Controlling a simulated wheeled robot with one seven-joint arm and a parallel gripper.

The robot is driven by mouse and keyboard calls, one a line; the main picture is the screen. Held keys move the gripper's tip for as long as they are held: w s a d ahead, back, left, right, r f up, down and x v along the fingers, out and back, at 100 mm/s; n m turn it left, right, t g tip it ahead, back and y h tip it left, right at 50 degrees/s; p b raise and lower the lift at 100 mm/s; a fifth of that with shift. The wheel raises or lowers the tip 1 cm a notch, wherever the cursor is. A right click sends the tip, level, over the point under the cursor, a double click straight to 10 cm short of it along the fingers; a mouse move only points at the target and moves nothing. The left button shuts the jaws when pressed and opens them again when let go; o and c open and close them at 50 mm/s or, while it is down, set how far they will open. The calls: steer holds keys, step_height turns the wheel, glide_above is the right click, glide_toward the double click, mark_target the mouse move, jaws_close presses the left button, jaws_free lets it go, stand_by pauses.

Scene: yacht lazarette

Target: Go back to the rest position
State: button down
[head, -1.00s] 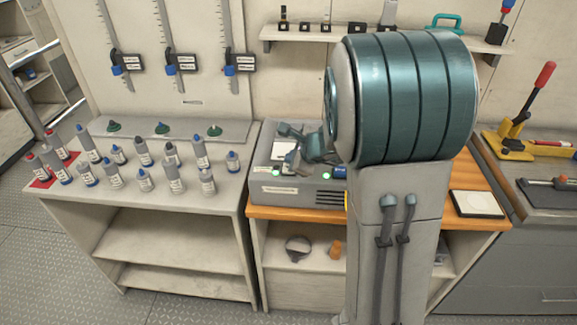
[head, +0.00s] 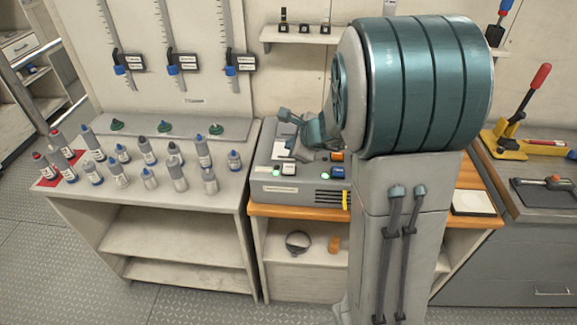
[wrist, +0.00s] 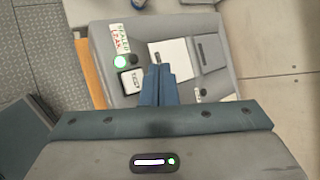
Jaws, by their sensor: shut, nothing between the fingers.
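My gripper (wrist: 158,85) shows in the wrist view with its two blue-grey fingers pressed together and nothing between them. It points toward the grey machine with a white pad (wrist: 170,55), a lit green button and small labels. In the head view my arm fills the middle right, and it hides part of the grey machine (head: 285,192) on the wooden-topped bench. The fingertips are hard to make out in the head view.
Several small bottles (head: 178,175) stand on the left bench, two on a red patch. Measuring tools hang on the wall. A white-topped plate (head: 473,203) lies on the wooden top. A yellow press with a red handle (head: 515,120) stands at right.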

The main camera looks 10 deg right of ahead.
stand_by(0.4)
steer(key=s+a+r+n+g+y, duration=0.1)
steer(key=s+a+r+n, duration=0.2)
steer(key=s+n, duration=0.35)
steer(key=s+a+r+n+g+y, duration=0.1)
steer(key=s+a+r+n+g, duration=0.15)
steer(key=s+n, duration=0.35)
steer(key=s+d+n+h, duration=0.2)
steer(key=s+n+h, duration=0.1)
steer(key=s+n, duration=0.2)
steer(key=s+d+n+g+h, duration=0.1)
steer(key=s+d+n+h, duration=0.1)
steer(key=s+n, duration=0.3)
steer(key=s+d, duration=0.1)
steer(key=s, duration=0.3)
steer(key=shift+s+r+h, duration=0.25)
steer(key=shift+h, duration=0.15)
steer(key=shift+g, duration=0.25)
